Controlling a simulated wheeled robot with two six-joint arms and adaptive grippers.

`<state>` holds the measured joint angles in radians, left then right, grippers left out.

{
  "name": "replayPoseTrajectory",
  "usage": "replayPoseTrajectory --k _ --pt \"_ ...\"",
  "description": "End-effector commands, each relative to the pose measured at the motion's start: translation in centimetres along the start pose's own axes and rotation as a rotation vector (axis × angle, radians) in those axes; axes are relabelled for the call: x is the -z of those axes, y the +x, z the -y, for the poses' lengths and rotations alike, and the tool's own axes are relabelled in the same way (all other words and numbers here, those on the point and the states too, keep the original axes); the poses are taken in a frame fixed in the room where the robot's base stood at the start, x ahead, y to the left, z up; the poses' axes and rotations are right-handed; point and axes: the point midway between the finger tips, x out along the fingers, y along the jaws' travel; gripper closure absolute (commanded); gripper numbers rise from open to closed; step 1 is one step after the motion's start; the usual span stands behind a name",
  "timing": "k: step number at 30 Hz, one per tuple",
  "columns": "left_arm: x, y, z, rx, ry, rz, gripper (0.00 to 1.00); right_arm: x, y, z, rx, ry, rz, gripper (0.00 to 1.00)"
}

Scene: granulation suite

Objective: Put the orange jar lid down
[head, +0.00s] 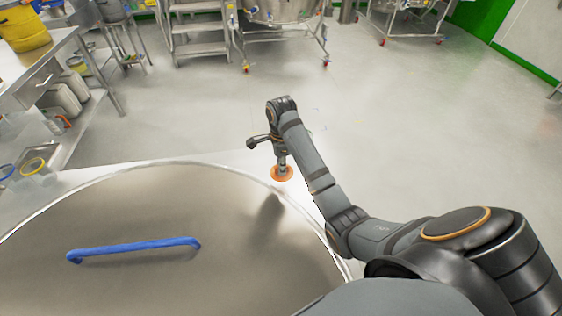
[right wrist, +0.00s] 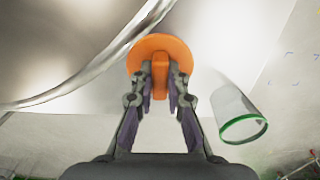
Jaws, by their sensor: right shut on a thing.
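The orange jar lid (head: 283,174) is a flat disc with a raised grip bar. My right gripper (head: 282,160) points down and is shut on that bar, as the right wrist view shows the lid (right wrist: 168,46) between the fingertips (right wrist: 160,78). The lid is over the pale tabletop (head: 240,160), just beyond the rim of a big round metal cover. I cannot tell whether it touches the surface. My left gripper is not in view.
A clear jar with a green rim (right wrist: 240,127) is beside the gripper in the right wrist view. The round metal cover (head: 180,210) with a blue handle (head: 135,249) fills the near left.

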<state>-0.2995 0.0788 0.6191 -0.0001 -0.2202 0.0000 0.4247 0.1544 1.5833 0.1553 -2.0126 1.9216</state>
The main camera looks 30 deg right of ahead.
Motion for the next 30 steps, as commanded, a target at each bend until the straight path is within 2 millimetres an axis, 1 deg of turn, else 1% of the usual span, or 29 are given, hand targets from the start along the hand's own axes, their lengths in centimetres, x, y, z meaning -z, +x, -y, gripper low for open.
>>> replayPoseTrajectory --k 1,4,6,9,12,16,21,30 --pt "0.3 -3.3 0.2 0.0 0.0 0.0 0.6 -0.1 -2.8 -0.9 -0.002 -0.001 0.001 1.0" --pt "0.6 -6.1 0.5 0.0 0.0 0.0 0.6 -0.4 -4.8 -2.6 -0.001 -0.002 0.002 1.0" --pt "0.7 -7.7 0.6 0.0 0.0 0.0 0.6 -0.7 -5.3 -4.9 -0.003 -0.002 0.003 1.0" --pt "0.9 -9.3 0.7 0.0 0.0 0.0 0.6 -1.0 -6.1 -7.4 -0.001 -0.001 0.004 1.0" --pt "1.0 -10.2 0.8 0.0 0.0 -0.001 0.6 -1.2 -6.6 -9.2 0.001 -0.001 0.004 1.0" --pt "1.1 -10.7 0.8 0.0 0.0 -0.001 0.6 -1.4 -6.8 -10.6 0.002 0.0 0.003 1.0" --pt "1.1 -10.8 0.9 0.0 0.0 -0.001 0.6 -1.4 -6.9 -11.1 0.004 0.0 0.002 1.0" --pt "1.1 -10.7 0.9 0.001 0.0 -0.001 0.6 -1.4 -6.8 -11.1 0.005 0.0 0.002 1.0"
